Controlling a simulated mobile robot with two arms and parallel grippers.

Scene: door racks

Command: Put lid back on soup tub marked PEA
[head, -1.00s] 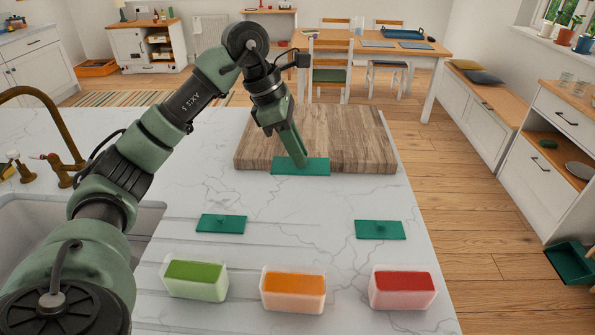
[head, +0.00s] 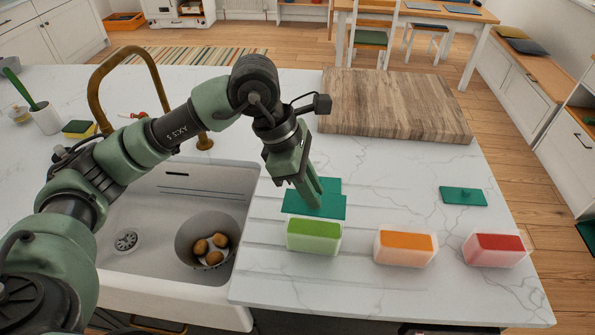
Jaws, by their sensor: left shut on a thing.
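My left gripper (head: 317,203) is shut on a flat green lid (head: 297,208), held level just behind the tub of green soup (head: 314,237). This tub is open, and no PEA marking is readable on it. A second green lid (head: 331,185) lies on the counter behind the held one and is partly hidden by it and the gripper. A third green lid (head: 463,197) lies at the right. Open tubs of orange soup (head: 405,247) and red soup (head: 496,250) stand to the right of the green one. My right gripper is not in view.
A wooden board (head: 395,105) lies behind on the marble counter. The sink (head: 140,215) is on the left, with a pot (head: 184,238) holding several round brown items. A brass tap (head: 98,85) arches behind it. The counter between board and orange tub is clear.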

